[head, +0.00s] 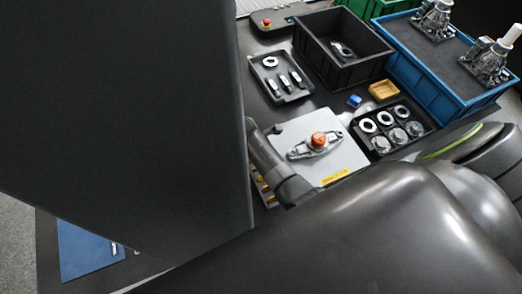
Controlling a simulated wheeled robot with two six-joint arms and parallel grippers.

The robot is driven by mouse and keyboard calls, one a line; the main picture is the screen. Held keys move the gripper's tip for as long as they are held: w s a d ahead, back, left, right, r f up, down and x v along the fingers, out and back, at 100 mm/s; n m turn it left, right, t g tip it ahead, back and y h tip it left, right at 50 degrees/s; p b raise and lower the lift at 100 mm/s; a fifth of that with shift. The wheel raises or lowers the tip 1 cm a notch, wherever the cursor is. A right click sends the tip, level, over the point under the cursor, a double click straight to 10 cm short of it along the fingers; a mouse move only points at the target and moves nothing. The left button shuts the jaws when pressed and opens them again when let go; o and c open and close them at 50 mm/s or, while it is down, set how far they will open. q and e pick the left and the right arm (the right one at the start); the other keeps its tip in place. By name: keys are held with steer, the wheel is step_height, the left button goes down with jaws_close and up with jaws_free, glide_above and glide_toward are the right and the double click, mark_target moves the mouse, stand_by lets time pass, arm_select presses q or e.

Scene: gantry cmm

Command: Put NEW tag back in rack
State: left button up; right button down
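I cannot make out a NEW tag or its lettering anywhere in the head view. Several small yellow pieces (264,190) show in a narrow strip at the left edge of the light grey plate, mostly covered by a dark arm part; I cannot tell whether they are tags or a rack. The grey plate (345,154) carries a metal part with an orange knob (319,139) and a yellow label (335,177). Neither gripper's fingertips show. Large dark shapes, at least partly my own arm, hide the left and the front of the bench.
A black tray with a ring and slim parts (281,80), a black bin (346,72), a blue crate with metal assemblies (427,80), a small yellow tray (384,90), a blue block (354,101) and a tray of rings (392,128) crowd the right. A blue sheet (86,252) lies lower left.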

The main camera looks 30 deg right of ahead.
mark_target(254, 173)
steer(key=shift+p, duration=0.35)
steer(key=shift+f, duration=0.2)
stand_by(0.7)
steer(key=shift+f, duration=0.5)
stand_by(0.3)
steer(key=shift+f, duration=0.2)
stand_by(0.4)
steer(key=shift+f, duration=0.4)
steer(key=shift+f, duration=0.15)
stand_by(0.4)
steer(key=shift+f, duration=0.45)
steer(key=c, duration=2.1)
jaws_free()
